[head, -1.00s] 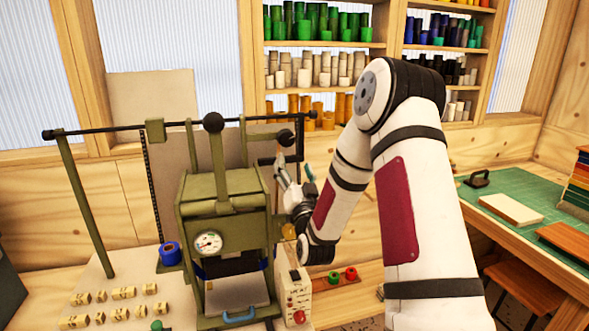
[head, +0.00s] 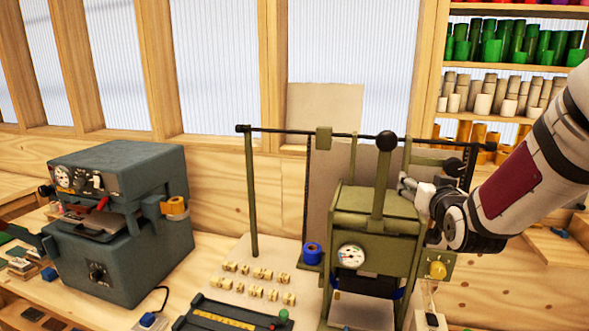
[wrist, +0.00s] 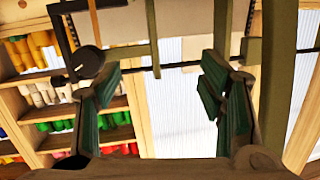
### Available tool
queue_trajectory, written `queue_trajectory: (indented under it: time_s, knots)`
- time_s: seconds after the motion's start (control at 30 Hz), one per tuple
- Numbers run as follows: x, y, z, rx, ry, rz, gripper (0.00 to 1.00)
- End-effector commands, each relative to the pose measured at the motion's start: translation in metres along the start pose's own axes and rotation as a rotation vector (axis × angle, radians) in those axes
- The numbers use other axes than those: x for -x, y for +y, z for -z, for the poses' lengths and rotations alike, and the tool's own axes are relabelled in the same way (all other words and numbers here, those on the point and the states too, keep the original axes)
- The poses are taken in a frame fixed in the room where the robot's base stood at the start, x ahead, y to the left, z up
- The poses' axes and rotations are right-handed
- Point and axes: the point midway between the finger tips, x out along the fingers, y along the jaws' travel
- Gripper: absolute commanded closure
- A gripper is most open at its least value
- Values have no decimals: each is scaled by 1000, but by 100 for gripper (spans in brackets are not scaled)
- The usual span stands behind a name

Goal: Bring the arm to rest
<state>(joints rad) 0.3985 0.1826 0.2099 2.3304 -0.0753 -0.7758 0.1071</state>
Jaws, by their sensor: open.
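My gripper (head: 404,184) is at the upper right side of the olive-green press (head: 375,225) in the head view, its fingers pointing left. The arm reaches in from the right edge of the picture. In the wrist view the two dark green finger pads (wrist: 160,92) stand wide apart with nothing held between them. A green post of the press (wrist: 153,35) shows above and between the fingers in the wrist view. I cannot tell whether the gripper touches the press.
A dark rod (head: 285,129) with a round knob (head: 387,141) crosses above the press. A grey machine (head: 120,220) stands left on the bench. Shelves of rolls (head: 500,90) stand behind right.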

Motion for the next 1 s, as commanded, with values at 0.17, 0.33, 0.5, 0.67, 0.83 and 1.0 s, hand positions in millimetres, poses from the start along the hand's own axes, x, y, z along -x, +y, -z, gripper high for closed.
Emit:
queue_trajectory:
  time_s: [0.17,0.33,0.5,0.67,0.83,1.0]
  knots:
    - [48,-24,4,66,-177,-1,37]
    - [106,-37,-3,107,-350,-6,37]
    - [183,-47,-17,139,-538,0,37]
    - [262,-50,-36,156,-716,23,37]
    - [328,-50,-56,168,-861,54,37]
    - [344,-48,-71,174,-924,67,37]
